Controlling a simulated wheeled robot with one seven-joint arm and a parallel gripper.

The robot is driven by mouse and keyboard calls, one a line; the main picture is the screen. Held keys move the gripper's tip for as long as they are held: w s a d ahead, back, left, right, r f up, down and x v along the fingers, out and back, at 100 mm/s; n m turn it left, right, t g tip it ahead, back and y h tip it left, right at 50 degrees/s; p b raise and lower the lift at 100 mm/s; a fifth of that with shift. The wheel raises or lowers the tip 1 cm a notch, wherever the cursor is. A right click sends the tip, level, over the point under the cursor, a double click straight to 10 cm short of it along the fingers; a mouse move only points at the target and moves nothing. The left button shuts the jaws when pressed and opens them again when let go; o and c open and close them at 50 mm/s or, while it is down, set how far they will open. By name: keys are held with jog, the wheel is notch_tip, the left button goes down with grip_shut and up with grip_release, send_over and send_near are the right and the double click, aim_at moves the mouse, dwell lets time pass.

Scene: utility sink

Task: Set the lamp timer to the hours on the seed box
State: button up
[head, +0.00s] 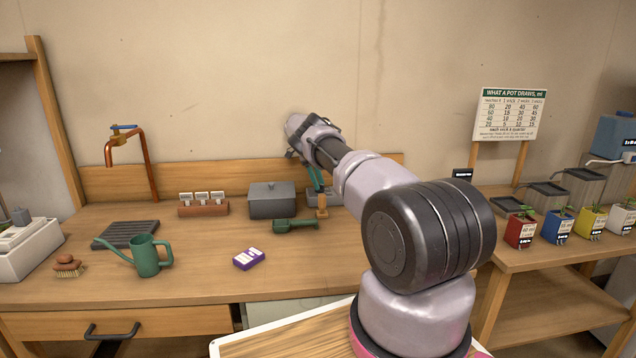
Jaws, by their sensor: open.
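My gripper (297,152) is at the far end of my outstretched arm, above the back of the wooden bench and near a grey lidded box (271,203). The gripper is small and partly hidden by my own wrist; I see nothing held in it. A small purple box with white label patches (249,259) lies flat on the bench, in front of and below the gripper and well apart from it. It may be the seed box, but its print is too small to read. I cannot make out a lamp timer in this view.
A green watering can (147,257), a brush (68,266) and a dark slatted tray (127,234) stand at left. A green scoop (295,225) lies near the grey box. Potted seedlings (520,231) and a chart (509,114) are at right.

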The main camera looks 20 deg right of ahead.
notch_tip(320, 180, up, 10)
dwell(0.5)
jog(key=shift+r, duration=0.1)
